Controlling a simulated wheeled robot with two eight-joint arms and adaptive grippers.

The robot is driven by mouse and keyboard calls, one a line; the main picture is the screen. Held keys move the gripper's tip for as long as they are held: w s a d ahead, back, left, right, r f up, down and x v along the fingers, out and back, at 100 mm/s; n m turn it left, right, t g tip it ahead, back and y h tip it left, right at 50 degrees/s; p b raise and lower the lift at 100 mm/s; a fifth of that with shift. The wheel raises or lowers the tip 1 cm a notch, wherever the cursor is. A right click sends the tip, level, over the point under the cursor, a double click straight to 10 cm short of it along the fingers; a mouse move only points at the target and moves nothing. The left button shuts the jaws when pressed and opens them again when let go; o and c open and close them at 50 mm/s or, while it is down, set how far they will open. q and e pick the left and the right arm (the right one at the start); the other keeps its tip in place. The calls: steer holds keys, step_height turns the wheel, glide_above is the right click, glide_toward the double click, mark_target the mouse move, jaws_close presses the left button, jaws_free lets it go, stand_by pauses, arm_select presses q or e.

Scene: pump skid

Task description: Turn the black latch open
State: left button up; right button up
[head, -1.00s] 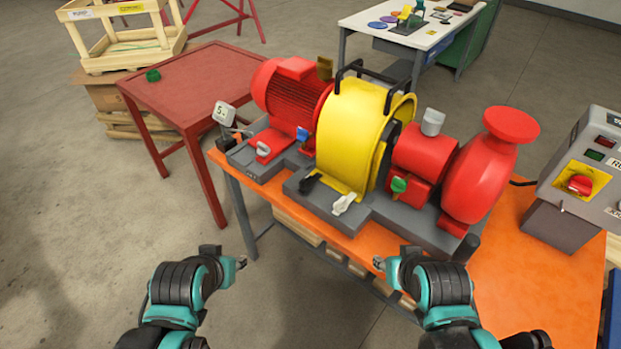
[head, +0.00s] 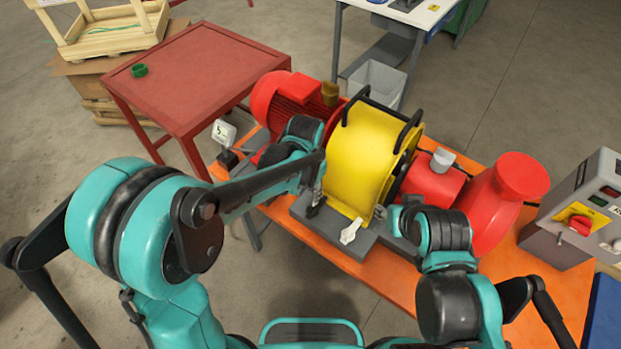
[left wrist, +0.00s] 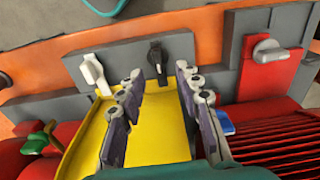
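The black latch (head: 314,208) sits on the grey base at the foot of the yellow guard (head: 357,152). In the left wrist view the black latch (left wrist: 157,56) shows upright just past the fingertips, roughly centred in the gap between them. My left gripper (left wrist: 159,80) is open, its two fingers apart with nothing held. In the head view my left gripper (head: 318,186) hangs close above the black latch and partly covers it. I cannot tell whether it touches. My right gripper (head: 394,215) is beside the guard's right foot, its fingers too small and hidden to read.
A white latch (head: 351,231) is close to the black one, also in the left wrist view (left wrist: 95,72). The red motor (head: 285,95) and red pump (head: 500,200) flank the guard on the orange table (head: 560,290). A control box (head: 578,212) stands at the right.

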mark_target(312, 207)
arm_select(q)
steer(key=shift+w+d+f, duration=0.2)
steer(key=shift+w+d, duration=0.2)
steer(key=shift+d, duration=0.05)
steer(key=shift+w+d+f, duration=0.1)
steer(key=shift+d+f, duration=0.05)
steer(key=shift+f, duration=0.05)
step_height(312, 207, down, 8)
steer(key=shift+r+b, duration=0.15)
steer(key=shift+b, duration=0.5)
arm_select(e)
steer(key=shift+w+a+f, duration=0.1)
steer(key=shift+w+f, duration=0.1)
steer(key=shift+f, duration=0.05)
arm_select(q)
jaws_close()
